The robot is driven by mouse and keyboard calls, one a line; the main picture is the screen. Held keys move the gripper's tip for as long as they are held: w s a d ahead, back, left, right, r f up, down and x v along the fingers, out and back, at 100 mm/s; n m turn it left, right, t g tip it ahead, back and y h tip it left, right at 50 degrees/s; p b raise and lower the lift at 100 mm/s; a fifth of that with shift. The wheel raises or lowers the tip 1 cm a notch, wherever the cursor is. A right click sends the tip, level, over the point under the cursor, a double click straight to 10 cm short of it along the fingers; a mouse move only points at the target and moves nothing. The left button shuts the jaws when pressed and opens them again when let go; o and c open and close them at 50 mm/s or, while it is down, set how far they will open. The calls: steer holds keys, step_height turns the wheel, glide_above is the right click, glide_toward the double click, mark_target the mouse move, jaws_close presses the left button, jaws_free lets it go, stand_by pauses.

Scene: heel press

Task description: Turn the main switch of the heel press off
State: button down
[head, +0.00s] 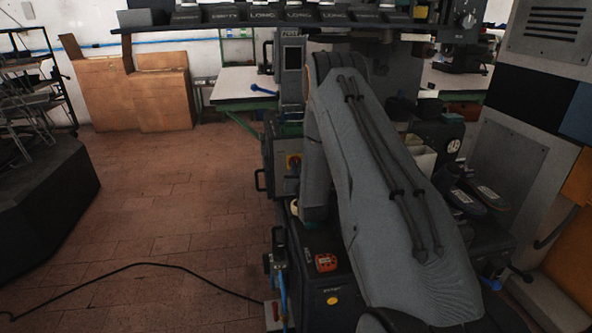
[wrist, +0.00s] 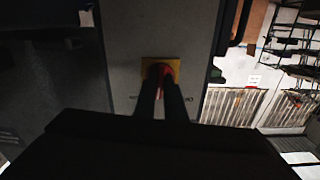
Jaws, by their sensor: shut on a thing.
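The main switch is a red knob on a yellow square plate (wrist: 148,77), set in the grey panel of the heel press. In the wrist view my gripper (wrist: 160,70) reaches it with two dark fingers closed on the red knob (wrist: 154,71). The fingers cover much of the knob, so I cannot tell its exact angle. My gripper is hidden behind my arm in that view.
A dark handle (head: 260,180) sticks out from the press's left side. A box with orange-red controls (head: 326,262) sits below. Dark shoes (head: 480,195) lie at the right. A black cable (head: 150,265) crosses the tiled floor, which is mostly clear at the left.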

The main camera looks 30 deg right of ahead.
steer(key=shift+n+b, duration=1.1)
steer(key=shift+n, duration=3.9)
steer(key=c, duration=1.8)
jaws_free()
steer(key=v, duration=0.7)
steer(key=shift+s+a+r+b, duration=0.1)
steer(key=shift+s+a+b, duration=0.05)
steer(key=shift+s+b, duration=0.2)
